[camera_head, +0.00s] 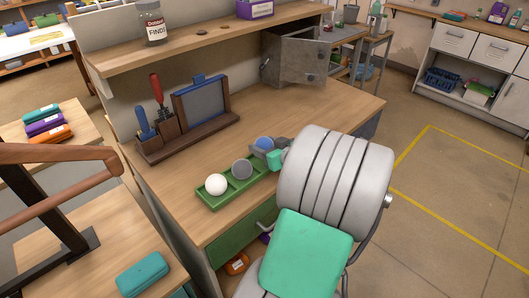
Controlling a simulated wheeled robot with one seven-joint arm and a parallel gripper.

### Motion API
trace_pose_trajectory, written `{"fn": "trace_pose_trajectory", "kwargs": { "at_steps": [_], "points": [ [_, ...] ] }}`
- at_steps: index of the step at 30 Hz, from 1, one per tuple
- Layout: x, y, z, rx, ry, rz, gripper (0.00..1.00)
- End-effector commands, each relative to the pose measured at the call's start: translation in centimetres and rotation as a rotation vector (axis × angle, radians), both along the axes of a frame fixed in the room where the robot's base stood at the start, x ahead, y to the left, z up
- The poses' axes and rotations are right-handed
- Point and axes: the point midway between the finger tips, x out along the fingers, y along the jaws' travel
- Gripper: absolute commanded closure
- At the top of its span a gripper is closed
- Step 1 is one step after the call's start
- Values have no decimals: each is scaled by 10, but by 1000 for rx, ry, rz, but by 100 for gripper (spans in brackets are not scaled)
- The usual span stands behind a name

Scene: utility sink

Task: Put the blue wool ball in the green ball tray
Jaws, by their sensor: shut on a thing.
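The green ball tray (212,204) lies on the wooden workbench near its front edge. A white ball (216,184) sits in its left part and a grey ball (242,169) in its middle. My gripper (264,150) is at the tray's right end, shut on the blue wool ball (264,142). The ball's top shows between the grey fingers. The fingers hide its lower part, so I cannot tell whether it touches the tray. My arm covers the bench to the right of the gripper.
A dark wooden rack (190,137) with a red-handled tool, a blue-handled tool and a framed panel stands behind the tray. A metal box (293,58) is at the back right. A shelf with a jar (152,25) runs above. The bench between rack and box is clear.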

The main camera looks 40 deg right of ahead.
Motion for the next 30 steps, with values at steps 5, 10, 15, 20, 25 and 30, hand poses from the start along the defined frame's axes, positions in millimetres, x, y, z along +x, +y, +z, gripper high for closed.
{"fn": "trace_pose_trajectory", "kwargs": {
  "at_steps": [5, 10, 15, 20, 25, 30],
  "points": [
    [-1, 0, -28, 4, 2, -1, 85],
    [-1, 0, -28, 1, 1, -1, 85],
    [-1, 0, -32, 1, 1, 0, 85],
    [-2, 0, -34, 3, 2, -1, 42],
    [-2, 0, -35, 4, 3, -1, 29],
    [-2, 0, -36, 5, 5, -3, 24]
  ]
}}
